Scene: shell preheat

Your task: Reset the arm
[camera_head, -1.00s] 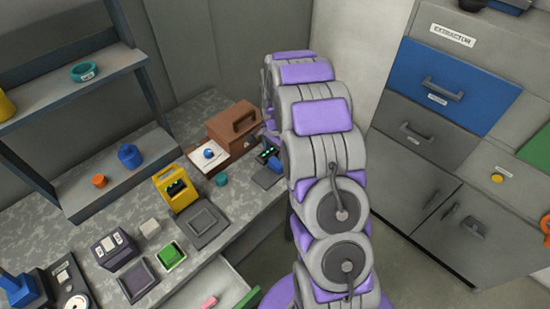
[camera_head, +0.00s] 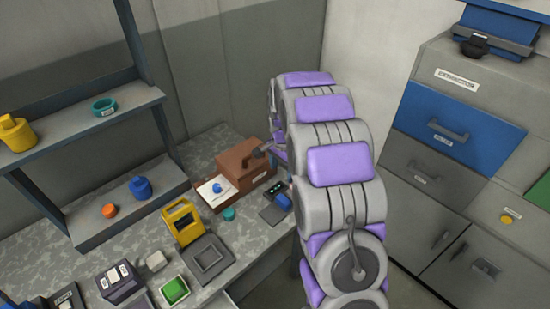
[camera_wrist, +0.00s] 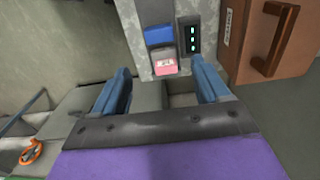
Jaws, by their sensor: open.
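My gripper (camera_wrist: 163,88) is open in the wrist view, with its two blue fingers set wide apart. Nothing is held between them. Beyond the fingertips are a pink-topped block (camera_wrist: 164,67), a blue piece (camera_wrist: 158,35) and a dark device with green lights (camera_wrist: 189,40). In the head view my grey and purple arm rises at centre right and hides the gripper, so its exact place over the bench cannot be told there.
A brown box (camera_head: 240,163) stands on the bench left of my arm; it also shows in the wrist view (camera_wrist: 262,70). A yellow holder (camera_head: 181,222) and trays lie nearer. Shelves (camera_head: 75,112) stand left, drawer cabinets (camera_head: 455,85) right.

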